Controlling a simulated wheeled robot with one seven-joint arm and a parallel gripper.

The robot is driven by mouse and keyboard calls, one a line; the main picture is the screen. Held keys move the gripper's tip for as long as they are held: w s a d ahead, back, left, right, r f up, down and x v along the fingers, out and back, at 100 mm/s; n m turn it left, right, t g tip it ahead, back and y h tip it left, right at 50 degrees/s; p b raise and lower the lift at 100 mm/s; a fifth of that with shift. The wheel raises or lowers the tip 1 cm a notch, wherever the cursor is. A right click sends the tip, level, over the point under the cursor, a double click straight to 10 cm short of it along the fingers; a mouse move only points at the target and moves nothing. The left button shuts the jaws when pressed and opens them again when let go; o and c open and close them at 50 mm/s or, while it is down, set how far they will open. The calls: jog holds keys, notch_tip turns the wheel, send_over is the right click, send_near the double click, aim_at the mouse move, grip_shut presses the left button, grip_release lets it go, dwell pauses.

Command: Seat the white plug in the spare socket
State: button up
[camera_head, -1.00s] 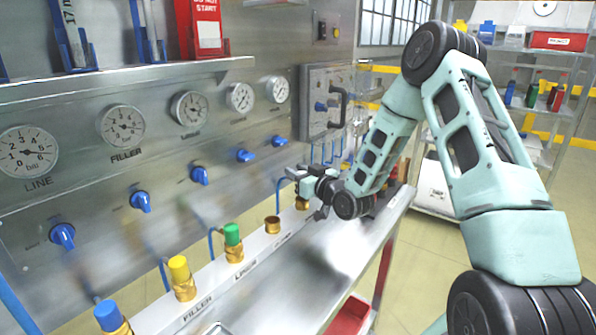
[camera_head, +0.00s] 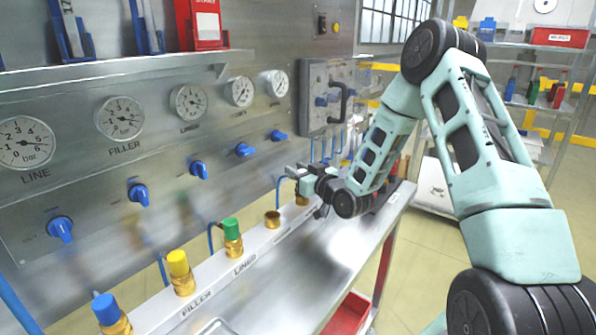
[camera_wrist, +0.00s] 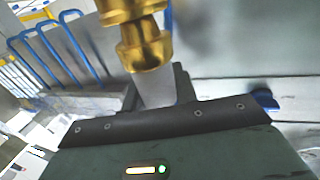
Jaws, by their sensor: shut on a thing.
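My gripper (camera_head: 298,176) is at the far end of the bench row in the head view, directly above a brass fitting (camera_head: 302,199). In the wrist view its jaws are shut on a pale grey-white body (camera_wrist: 162,87), which looks like the white plug. A brass fitting (camera_wrist: 140,40) lines up with that body at the top of the wrist view; I cannot tell whether it is part of the plug or a socket. An open brass socket (camera_head: 272,220) with no cap stands just nearer than the gripper. Its label is too small to read.
Green (camera_head: 231,228), yellow (camera_head: 178,262) and blue (camera_head: 105,308) plugs stand in brass fittings along the white rail. The steel panel with gauges and blue valves (camera_head: 199,170) rises behind. The steel bench top (camera_head: 300,262) in front is clear.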

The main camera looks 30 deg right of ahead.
jog(key=shift+f+b, duration=0.55)
jog(key=shift+f, duration=0.1)
jog(key=o, duration=1.1)
jog(key=shift+s, duration=0.1)
jog(key=s+d+p, duration=0.1)
jog(key=s+p, duration=0.5)
jog(key=s, duration=1.1)
jog(key=shift+d, duration=0.25)
